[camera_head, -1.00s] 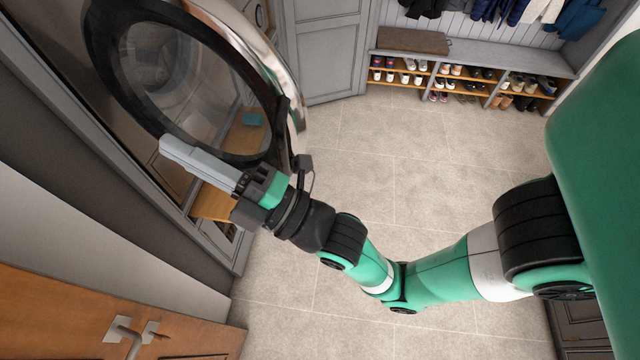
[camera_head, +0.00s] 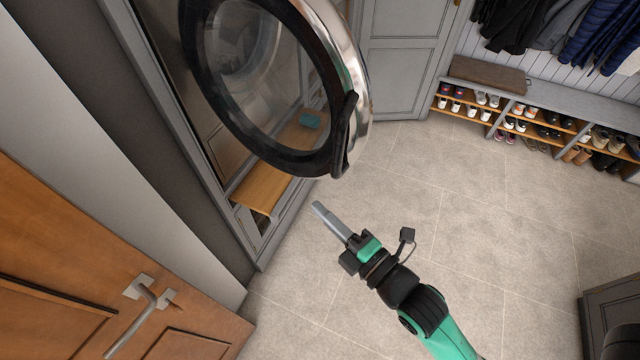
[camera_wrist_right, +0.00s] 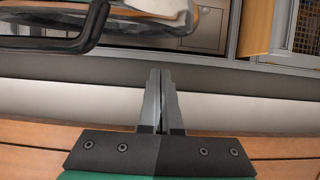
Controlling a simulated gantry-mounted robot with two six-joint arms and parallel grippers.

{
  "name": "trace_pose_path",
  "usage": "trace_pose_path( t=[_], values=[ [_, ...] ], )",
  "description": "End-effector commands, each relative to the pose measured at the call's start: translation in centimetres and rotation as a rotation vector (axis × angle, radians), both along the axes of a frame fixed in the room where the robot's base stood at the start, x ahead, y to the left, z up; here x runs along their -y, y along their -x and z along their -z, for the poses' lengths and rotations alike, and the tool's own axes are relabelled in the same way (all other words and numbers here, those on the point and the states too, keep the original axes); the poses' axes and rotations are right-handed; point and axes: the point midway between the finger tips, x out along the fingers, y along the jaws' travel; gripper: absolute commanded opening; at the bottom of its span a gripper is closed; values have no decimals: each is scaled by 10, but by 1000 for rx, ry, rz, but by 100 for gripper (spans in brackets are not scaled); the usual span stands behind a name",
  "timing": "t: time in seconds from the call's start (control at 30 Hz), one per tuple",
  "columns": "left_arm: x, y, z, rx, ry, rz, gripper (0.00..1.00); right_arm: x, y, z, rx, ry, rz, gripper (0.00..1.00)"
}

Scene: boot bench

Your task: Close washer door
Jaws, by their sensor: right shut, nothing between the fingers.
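The washer door (camera_head: 354,100) is a round glass door with a dark inner ring and a chrome outer rim. It stands swung open in the head view, with a black handle (camera_head: 343,138) on its near edge. Part of the door (camera_wrist_right: 140,38) and its handle (camera_wrist_right: 95,28) show at the upper left of the right wrist view. My right gripper (camera_head: 317,208) is shut and empty, below the door's lower edge and apart from it. Its closed fingers (camera_wrist_right: 160,75) show in the wrist view. My left gripper is not in view.
A wooden pull-out shelf (camera_head: 262,190) sits below the washer, with a teal item (camera_head: 309,120) seen through the door glass. A wooden door with a metal handle (camera_head: 148,298) is at lower left. A shoe bench (camera_head: 560,95) stands at upper right. The tiled floor (camera_head: 480,220) is clear.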

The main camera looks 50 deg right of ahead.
Motion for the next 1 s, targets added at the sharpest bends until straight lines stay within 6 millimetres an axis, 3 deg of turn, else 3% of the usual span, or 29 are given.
trace_pose_path(
  t=[0.2, 0.33, 0.5, 1.0],
  values=[
    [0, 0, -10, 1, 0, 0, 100, 8, -49, -4, 3, 0, 0, 0],
    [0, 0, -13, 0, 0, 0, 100, 31, -48, -2, 0, -2, 6, 0],
    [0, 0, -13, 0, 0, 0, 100, 45, -50, -1, 0, -1, 2, 0],
    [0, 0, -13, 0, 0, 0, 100, 48, -50, -1, 1, 0, 1, 0]
  ],
)
